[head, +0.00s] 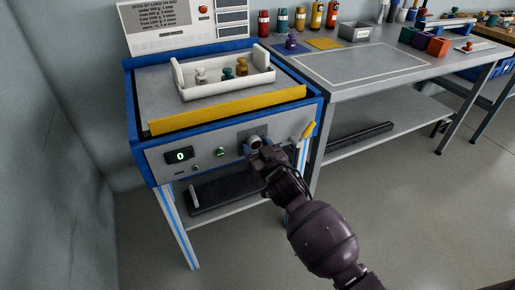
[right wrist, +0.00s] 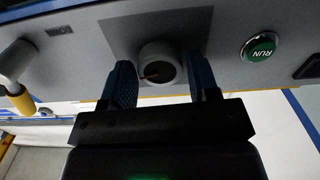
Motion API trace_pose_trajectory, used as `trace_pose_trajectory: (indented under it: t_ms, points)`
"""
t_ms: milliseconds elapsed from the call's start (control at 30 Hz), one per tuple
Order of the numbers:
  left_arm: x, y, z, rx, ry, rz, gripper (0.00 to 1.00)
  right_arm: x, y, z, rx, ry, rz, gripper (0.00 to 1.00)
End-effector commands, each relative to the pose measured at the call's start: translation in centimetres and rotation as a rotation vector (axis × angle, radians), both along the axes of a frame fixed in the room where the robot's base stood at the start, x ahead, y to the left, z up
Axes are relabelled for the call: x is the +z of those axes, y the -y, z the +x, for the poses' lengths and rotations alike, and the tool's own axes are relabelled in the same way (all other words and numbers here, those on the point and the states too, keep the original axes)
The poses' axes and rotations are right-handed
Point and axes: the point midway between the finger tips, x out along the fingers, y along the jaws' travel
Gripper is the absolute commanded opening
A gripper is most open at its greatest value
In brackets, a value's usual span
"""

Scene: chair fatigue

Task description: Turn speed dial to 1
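The speed dial (head: 254,141) is a round grey knob on the dark plate at the right of the machine's front panel. My right gripper (head: 257,148) is at the dial, one finger on each side. The fingers look slightly apart from the knob; contact is not clear. The display (head: 180,156) left of the dial reads 0. My left gripper is not in view.
A green RUN button (head: 221,152) and a yellow-and-grey handle (head: 307,131) flank the dial. A white tray (head: 223,76) with small figures sits on the machine. A grey workbench (head: 375,75) stands to the right. The floor in front is open.

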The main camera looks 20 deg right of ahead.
Motion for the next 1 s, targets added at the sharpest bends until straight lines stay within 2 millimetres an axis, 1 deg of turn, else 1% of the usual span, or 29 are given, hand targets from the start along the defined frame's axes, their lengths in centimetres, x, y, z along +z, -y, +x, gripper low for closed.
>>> trace_pose_trajectory:
  t_ms: [33,200,367,567,833,1000]
  points:
    - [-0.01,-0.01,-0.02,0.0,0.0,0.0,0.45,-0.01,0.0,-0.01,0.0,0.0,0.0,0.47]
    - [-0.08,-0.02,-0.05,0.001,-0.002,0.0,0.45,-0.02,-0.01,-0.02,0.0,0.0,0.0,0.22]
    - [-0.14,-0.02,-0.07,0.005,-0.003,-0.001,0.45,0.01,-0.01,-0.02,0.0,0.0,-0.007,0.22]
    - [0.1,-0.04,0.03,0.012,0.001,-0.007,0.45,0.17,0.01,0.0,0.0,0.003,-0.063,0.22]
    - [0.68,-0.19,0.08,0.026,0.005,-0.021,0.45,0.37,0.1,0.03,-0.001,0.011,-0.252,0.22]
    - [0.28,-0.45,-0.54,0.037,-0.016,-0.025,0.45,0.37,0.1,0.04,-0.001,0.016,-0.413,0.22]
